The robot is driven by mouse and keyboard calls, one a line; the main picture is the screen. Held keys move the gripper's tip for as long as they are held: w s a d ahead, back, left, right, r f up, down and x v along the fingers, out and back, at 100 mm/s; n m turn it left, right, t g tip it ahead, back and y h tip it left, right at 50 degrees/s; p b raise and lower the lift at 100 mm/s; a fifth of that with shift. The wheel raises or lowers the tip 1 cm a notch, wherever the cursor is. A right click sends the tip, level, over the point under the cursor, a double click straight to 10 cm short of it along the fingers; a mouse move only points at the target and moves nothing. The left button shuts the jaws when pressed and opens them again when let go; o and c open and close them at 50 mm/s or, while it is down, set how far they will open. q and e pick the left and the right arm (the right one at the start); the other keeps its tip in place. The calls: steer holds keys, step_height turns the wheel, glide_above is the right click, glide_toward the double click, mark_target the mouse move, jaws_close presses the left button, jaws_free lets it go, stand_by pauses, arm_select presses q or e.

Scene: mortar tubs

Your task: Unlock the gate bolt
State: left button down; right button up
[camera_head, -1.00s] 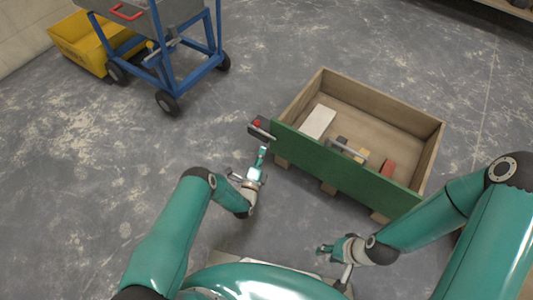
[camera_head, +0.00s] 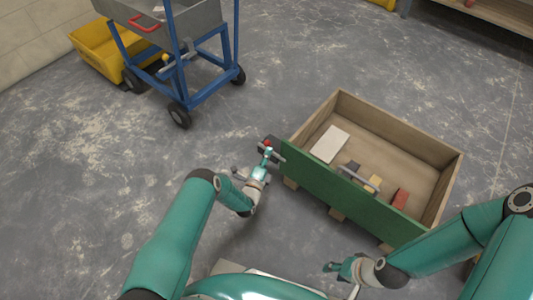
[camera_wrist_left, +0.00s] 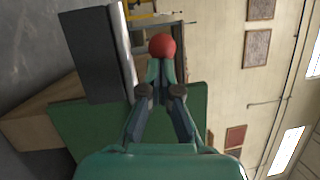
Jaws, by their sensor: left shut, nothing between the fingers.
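The gate is the green front board (camera_head: 345,195) of a wooden crate (camera_head: 445,185). At its left end is a dark bolt housing (camera_head: 272,142) with a red ball knob (camera_head: 267,144). The left wrist view shows the red knob (camera_wrist_left: 162,46) just beyond my fingertips, beside a grey housing (camera_wrist_left: 98,55) with a pale metal edge. My left gripper (camera_head: 267,153) is shut and empty at the knob; whether it touches the knob I cannot tell. My right gripper (camera_head: 331,266) is away from the bolt, low in front of the crate; its finger state is unclear.
In the crate lie a pale block (camera_head: 330,144), a red brick (camera_head: 400,198) and other small pieces. A metal handle (camera_head: 357,178) is on the board. A blue-framed wheeled cart (camera_head: 205,85) and a yellow tub (camera_head: 92,50) stand at upper left. Floor between cart and crate is clear.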

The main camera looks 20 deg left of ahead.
arm_select(q)
steer(key=a, duration=0.1)
steer(key=w+a+b, duration=0.1)
steer(key=a+b, duration=0.1)
steer(key=a, duration=0.1)
steer(key=shift+w+f, duration=0.2)
steer(key=shift+w, duration=0.05)
steer(key=shift+w+a, duration=0.15)
steer(key=shift+a, duration=0.2)
steer(key=shift+a+r, duration=0.1)
steer(key=shift+r, duration=0.1)
arm_select(e)
step_height(320, 180, down, 2)
steer(key=shift+f, duration=0.1)
arm_select(q)
steer(key=s+d+f+p, duration=0.2)
steer(key=s+p, duration=0.2)
steer(key=s, duration=0.9)
steer(key=shift+d+f, duration=0.15)
steer(key=shift+d, duration=0.25)
arm_select(e)
steer(key=shift+s+a+r, duration=0.1)
steer(key=shift+s+r, duration=0.15)
steer(key=shift+r, duration=0.8)
steer(key=shift+s+a+r, duration=0.1)
steer(key=shift+s+r, duration=0.1)
steer(key=shift+r, duration=0.85)
